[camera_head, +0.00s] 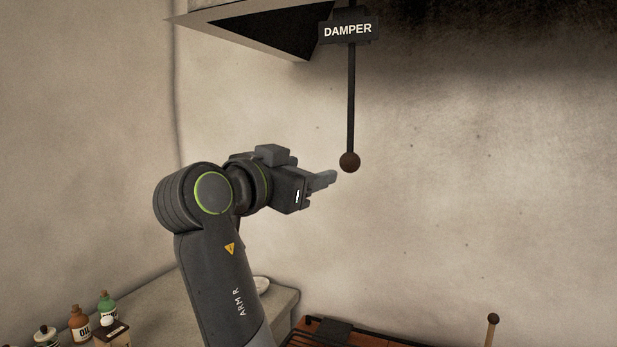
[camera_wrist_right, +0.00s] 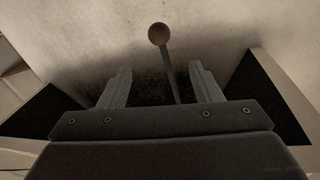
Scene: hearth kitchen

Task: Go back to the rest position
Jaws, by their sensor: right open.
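My right gripper (camera_head: 328,179) is raised in front of the wall, just left of and a little below the damper's round brown knob (camera_head: 350,162). In the right wrist view my right gripper (camera_wrist_right: 160,88) is open, its two fingers apart with nothing held between them. The knob (camera_wrist_right: 158,34) shows beyond the fingertips there, with its rod (camera_wrist_right: 171,75) running down between the fingers in the picture. In the head view the dark rod (camera_head: 351,100) hangs straight down from the DAMPER sign (camera_head: 348,30). My left gripper is not in view.
A hood (camera_head: 250,22) juts out at the top, above my right arm. A counter (camera_head: 283,300) at lower left holds an oil bottle (camera_head: 79,322), a green bottle (camera_head: 107,306) and other small containers. A wooden-knobbed handle (camera_head: 492,325) stands at lower right. The wall area right of the rod is clear.

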